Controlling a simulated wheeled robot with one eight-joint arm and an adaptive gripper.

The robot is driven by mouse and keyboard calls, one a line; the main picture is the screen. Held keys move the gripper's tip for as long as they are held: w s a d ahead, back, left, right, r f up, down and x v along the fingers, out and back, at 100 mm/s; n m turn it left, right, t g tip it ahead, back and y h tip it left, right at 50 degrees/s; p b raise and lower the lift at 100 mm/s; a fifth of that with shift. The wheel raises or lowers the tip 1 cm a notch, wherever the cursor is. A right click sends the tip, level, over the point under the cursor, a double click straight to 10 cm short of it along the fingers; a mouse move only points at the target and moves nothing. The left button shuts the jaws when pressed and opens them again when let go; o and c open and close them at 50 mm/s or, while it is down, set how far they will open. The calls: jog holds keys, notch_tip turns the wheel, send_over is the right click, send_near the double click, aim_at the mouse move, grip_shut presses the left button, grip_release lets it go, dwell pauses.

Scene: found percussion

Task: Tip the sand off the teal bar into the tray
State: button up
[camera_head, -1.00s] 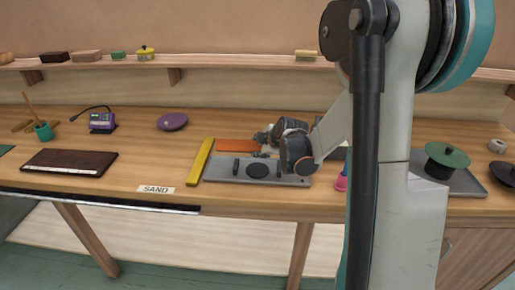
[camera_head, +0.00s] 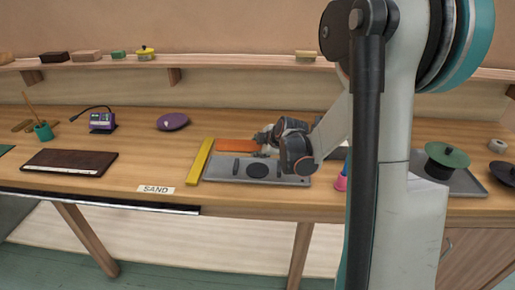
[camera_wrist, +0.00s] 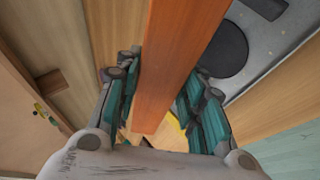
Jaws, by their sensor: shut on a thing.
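My gripper (camera_head: 264,141) is shut on an orange bar (camera_head: 236,145), over the back edge of a grey tray (camera_head: 216,173). In the wrist view the orange bar (camera_wrist: 172,60) runs lengthwise between the teal-padded fingers of my gripper (camera_wrist: 160,78). No sand shows on the face of the bar in view. The grey tray holds a black disc (camera_head: 258,170) and dark upright pieces; part of it is hidden by my arm. I see no teal bar in either view. A SAND label (camera_head: 156,190) is at the table's front edge.
A yellow bar (camera_head: 201,160) lies just left of the grey tray. A dark brown slab (camera_head: 70,161), a purple device (camera_head: 102,122) and a purple dish (camera_head: 172,122) are farther left. A pink object (camera_head: 341,183) stands right of the tray. My arm hides part of the table.

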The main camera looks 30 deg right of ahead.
jog(key=shift+r, duration=0.1)
dwell(0.3)
jog(key=shift+r+g+y+p, duration=0.3)
jog(key=shift+r+g+p, duration=0.2)
jog(key=shift+p, duration=0.45)
jog(key=shift+r+m+g+y+p, duration=0.4)
jog(key=shift+r+g+p, duration=0.1)
jog(key=shift+g+p, duration=0.4)
jog(key=g+y+p, duration=0.1)
jog(key=r+g+y+p, duration=0.1)
jog(key=g, duration=0.1)
jog(key=shift+r+m, duration=0.3)
jog(key=shift+m, duration=0.1)
jog(key=shift+r+g+y, duration=0.15)
jog(key=shift+g+y, duration=0.25)
jog(key=shift+g, duration=0.1)
